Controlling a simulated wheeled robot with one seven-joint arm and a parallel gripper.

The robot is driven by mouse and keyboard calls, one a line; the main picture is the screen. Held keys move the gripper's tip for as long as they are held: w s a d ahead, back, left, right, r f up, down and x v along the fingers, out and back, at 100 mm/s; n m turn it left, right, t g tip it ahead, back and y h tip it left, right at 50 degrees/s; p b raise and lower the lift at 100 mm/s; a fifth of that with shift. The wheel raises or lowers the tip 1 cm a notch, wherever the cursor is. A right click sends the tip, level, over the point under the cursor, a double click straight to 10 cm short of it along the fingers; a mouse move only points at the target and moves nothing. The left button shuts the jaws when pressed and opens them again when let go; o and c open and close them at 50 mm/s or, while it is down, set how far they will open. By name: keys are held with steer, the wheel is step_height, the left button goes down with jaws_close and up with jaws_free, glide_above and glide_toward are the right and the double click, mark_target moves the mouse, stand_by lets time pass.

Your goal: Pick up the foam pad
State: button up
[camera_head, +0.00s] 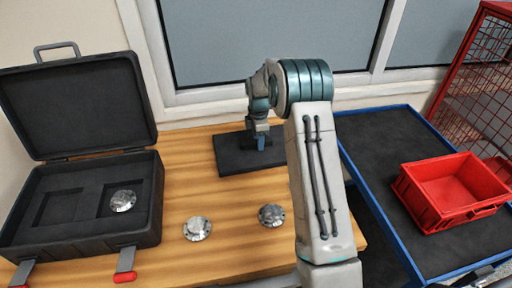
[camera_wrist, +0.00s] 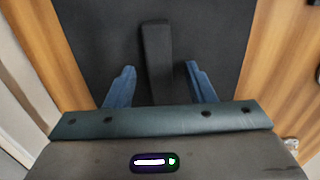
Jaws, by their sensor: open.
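The foam pad (camera_head: 231,158) is a flat, dark grey rectangle lying on the wooden table near its back edge. It also fills the middle of the wrist view (camera_wrist: 95,35), where a raised dark bar (camera_wrist: 156,50) runs along its middle. My gripper (camera_head: 262,143) is over the pad, pointing down. In the wrist view its two blue fingers (camera_wrist: 160,70) are apart, one on each side of the bar, with gaps between them and it. I cannot tell how far the fingertips are above the pad. My arm hides part of the pad's right side.
An open black case (camera_head: 85,238) with a metal disc (camera_head: 123,201) in it stands at the left of the table. Two more metal discs (camera_head: 197,228) (camera_head: 271,215) lie in front of the pad. A blue-edged cart (camera_head: 385,145) with a red bin (camera_head: 450,190) stands right.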

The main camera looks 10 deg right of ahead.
steer(key=c, duration=1.1)
steer(key=shift+o, duration=0.2)
steer(key=shift+r, duration=0.15)
jaws_close()
